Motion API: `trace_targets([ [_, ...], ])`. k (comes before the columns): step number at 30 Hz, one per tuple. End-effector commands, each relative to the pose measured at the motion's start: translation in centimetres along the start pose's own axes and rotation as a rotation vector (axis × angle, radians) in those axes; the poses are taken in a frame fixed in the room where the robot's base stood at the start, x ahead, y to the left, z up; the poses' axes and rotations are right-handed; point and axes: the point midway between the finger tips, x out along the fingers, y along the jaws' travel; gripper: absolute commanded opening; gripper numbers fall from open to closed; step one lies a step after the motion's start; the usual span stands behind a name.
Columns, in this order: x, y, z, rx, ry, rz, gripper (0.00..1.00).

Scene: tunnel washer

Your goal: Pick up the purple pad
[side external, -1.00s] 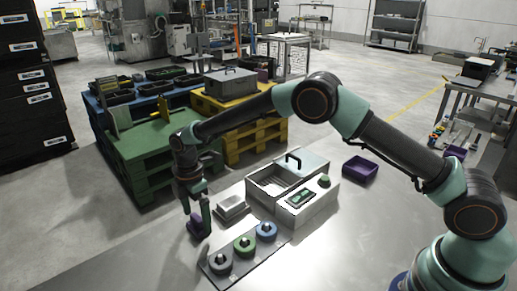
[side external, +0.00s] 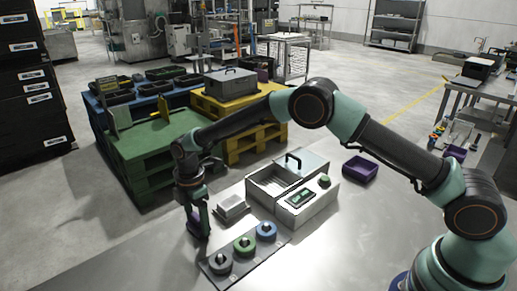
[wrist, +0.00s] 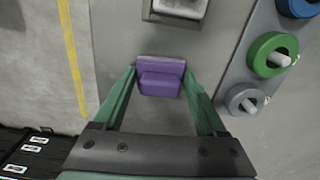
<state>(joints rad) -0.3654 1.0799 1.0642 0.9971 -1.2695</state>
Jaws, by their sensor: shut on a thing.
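The purple pad is a small stepped block (wrist: 160,84) between my fingertips in the wrist view. It stands out over the grey table surface. My gripper (wrist: 160,76) is shut on it, with one green finger at each side. In the side view my gripper (side external: 199,222) points down near the table's far left edge. There the pad (side external: 193,226) is partly hidden behind a finger. I cannot tell whether the pad touches the table.
A strip with grey, green and blue rings on pegs (side external: 243,246) lies close to the right of my gripper. A purple bin (side external: 360,170) stands farther right.

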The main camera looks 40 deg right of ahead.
Motion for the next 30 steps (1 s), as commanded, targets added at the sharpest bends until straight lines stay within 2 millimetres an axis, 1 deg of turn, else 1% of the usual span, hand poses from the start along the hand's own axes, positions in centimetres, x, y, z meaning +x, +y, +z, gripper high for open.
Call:
trace_targets([
  [4, -1.3, 0.1, 0.0, 0.0, 0.001, 0.002, 0.2],
  [8, -3.5, 0.1, 0.0, 0.0, 0.001, 0.004, 0.2],
  [11, -5.9, 0.1, 0.0, 0.0, 0.002, 0.006, 0.2],
  [18, -12.6, 0.1, 0.0, 0.0, 0.002, 0.006, 0.2],
  [21, -15.0, 0.1, 0.0, 0.0, 0.002, 0.005, 0.2],
  [25, -17.4, 0.1, 0.0, 0.0, 0.001, 0.003, 0.2],
  [30, -19.2, 0.1, 0.0, 0.0, 0.001, 0.002, 0.2],
])
